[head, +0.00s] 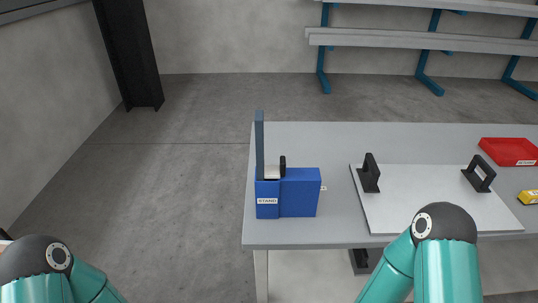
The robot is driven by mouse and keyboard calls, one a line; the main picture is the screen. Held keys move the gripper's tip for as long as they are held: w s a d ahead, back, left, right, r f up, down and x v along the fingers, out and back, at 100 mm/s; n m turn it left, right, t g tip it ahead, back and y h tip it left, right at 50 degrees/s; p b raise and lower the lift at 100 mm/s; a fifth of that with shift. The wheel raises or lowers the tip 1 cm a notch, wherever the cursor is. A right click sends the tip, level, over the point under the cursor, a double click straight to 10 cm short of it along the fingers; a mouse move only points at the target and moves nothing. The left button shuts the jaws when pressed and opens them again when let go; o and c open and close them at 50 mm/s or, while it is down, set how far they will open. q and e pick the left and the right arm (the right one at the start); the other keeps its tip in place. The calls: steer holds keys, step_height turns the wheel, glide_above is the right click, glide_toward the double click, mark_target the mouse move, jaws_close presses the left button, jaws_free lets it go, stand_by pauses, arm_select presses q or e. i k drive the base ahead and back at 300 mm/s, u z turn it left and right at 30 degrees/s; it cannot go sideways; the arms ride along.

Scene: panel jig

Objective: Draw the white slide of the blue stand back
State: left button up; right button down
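The blue stand (299,192) sits on the near left part of the grey table, with a "STAND" label on its front. A tall grey-blue upright plate (259,145) rises at its left side. The white slide (271,172) shows as a small pale piece on top, right of that plate. A small black handle (283,163) stands at the slide's right end. How far the slide extends inside the stand is hidden. Neither of my grippers shows; only teal arm links are visible at the bottom left and bottom right. Nothing of mine touches the stand.
A pale panel (425,205) with two black handles lies right of the stand. A red tray (509,151) and a yellow box (530,197) are at the far right. The table (335,143) is clear behind the stand. A dark object (360,261) below the front edge is unclear.

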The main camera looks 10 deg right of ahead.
mark_target(271, 171)
steer(key=k, duration=1.25)
steer(key=u, duration=0.45)
steer(key=i, duration=0.65)
steer(key=u, duration=0.55)
steer(key=i, duration=1.1)
steer(key=z, duration=0.75)
